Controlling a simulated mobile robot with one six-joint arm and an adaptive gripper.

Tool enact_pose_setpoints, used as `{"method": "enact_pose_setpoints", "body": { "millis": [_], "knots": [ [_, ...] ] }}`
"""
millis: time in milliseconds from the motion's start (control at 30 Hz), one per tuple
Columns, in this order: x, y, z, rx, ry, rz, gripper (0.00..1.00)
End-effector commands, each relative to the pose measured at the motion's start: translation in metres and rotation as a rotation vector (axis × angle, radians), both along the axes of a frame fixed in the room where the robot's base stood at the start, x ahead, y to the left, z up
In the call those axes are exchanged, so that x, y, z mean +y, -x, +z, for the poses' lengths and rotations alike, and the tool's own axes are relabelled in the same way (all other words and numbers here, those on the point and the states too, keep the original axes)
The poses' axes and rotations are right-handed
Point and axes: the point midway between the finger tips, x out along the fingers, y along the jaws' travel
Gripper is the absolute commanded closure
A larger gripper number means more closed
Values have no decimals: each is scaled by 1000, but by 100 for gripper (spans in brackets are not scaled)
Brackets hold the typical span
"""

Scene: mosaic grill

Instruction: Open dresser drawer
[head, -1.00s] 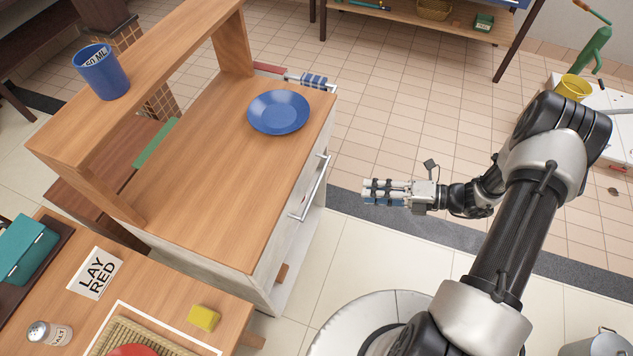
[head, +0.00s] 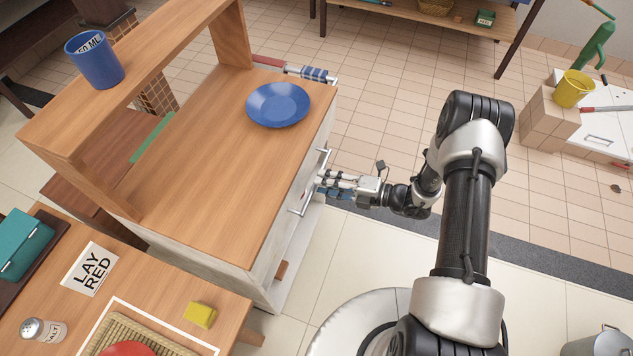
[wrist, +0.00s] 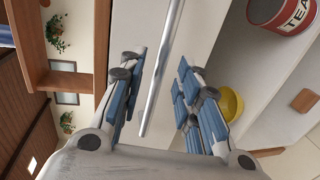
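The dresser (head: 215,180) has a wooden top and a pale front with a long metal bar handle (head: 303,205) on its drawer. The drawer looks shut. My gripper (head: 325,184) is at the handle in the head view, pointing at the dresser front. In the wrist view my gripper (wrist: 155,95) is open, with blue-padded fingers apart on either side of the handle bar (wrist: 163,70). The bar runs between the fingers, and a gap shows between it and the pads. The handle is partly hidden by the fingers in the head view.
A blue plate (head: 278,104) lies on the dresser top, and a blue cup (head: 95,60) stands on its upper shelf. An open shelf below the drawer holds a red tea tin (wrist: 283,14) and a yellow bowl (wrist: 231,104).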

Motion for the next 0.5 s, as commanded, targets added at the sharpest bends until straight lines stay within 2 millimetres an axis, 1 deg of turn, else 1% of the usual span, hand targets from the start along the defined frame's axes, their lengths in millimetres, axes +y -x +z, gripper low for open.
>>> {"method": "enact_pose_setpoints", "body": {
  "millis": [33,200,333,500],
  "knots": [
    [9,-2,-3,0,0,4,69],
    [26,-9,-6,-1,0,1,69],
    [31,-11,-7,-1,0,0,69],
    [31,-12,-6,-1,0,0,69]
  ]
}}
